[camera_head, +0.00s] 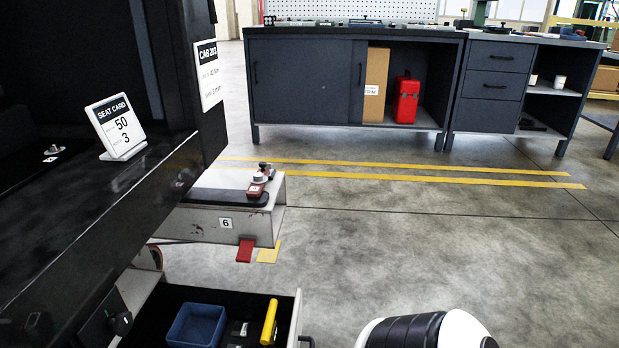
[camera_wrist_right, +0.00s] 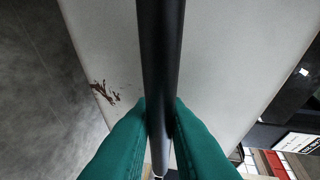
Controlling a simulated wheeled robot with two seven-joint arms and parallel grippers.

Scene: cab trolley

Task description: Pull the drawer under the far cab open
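A drawer (camera_head: 297,310) under the black cab body stands open at the bottom of the head view, its black inside showing. Its pale front wall carries a handle (camera_head: 306,341), cut off by the lower edge. In the right wrist view, the green fingers of my right gripper (camera_wrist_right: 160,135) press on both sides of a dark bar handle (camera_wrist_right: 160,60), in front of a pale panel (camera_wrist_right: 230,50) with a rusty mark. The head view does not show my right gripper, only part of my white and black arm at the lower right. My left gripper is out of view.
The drawer holds a blue bin (camera_head: 195,326) and a yellow-handled item (camera_head: 269,322). A pale step block marked 6 (camera_head: 205,226) sits beyond it. A seat card (camera_head: 116,127) stands on the cab ledge. Grey cabinets (camera_head: 300,85) line the back; the floor between is clear.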

